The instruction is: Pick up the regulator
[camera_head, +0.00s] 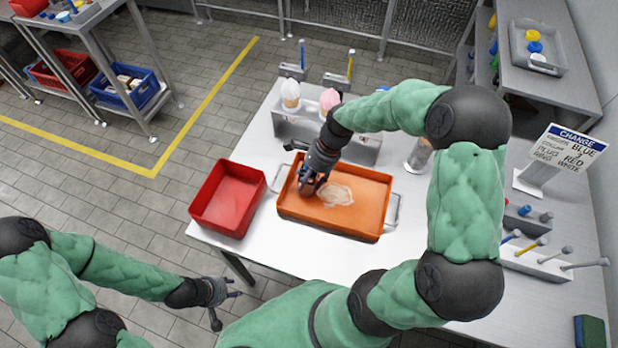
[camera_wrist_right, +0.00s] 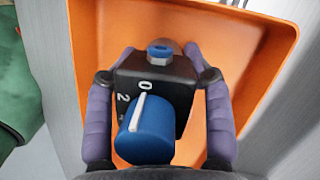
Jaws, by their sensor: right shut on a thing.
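The regulator (camera_wrist_right: 160,95) is a black block with a blue knob, a white pointer, white numerals and a blue fitting on top. My right gripper (camera_head: 310,186) is over the left part of the orange tray (camera_head: 335,225). In the right wrist view its two purple-grey fingers (camera_wrist_right: 160,110) are closed on both sides of the regulator. In the head view the gripper mostly hides the regulator, and I cannot tell whether it touches the tray floor. My left gripper (camera_head: 225,298) is open and empty, off the table's front left.
A red bin (camera_head: 228,198) stands left of the tray on the white table (camera_head: 300,258). A grey rack with a white and a pink cone (camera_head: 330,100) stands behind. A sign (camera_head: 566,150) and a tool rack (camera_head: 540,262) are at the right. A pale patch lies in the tray.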

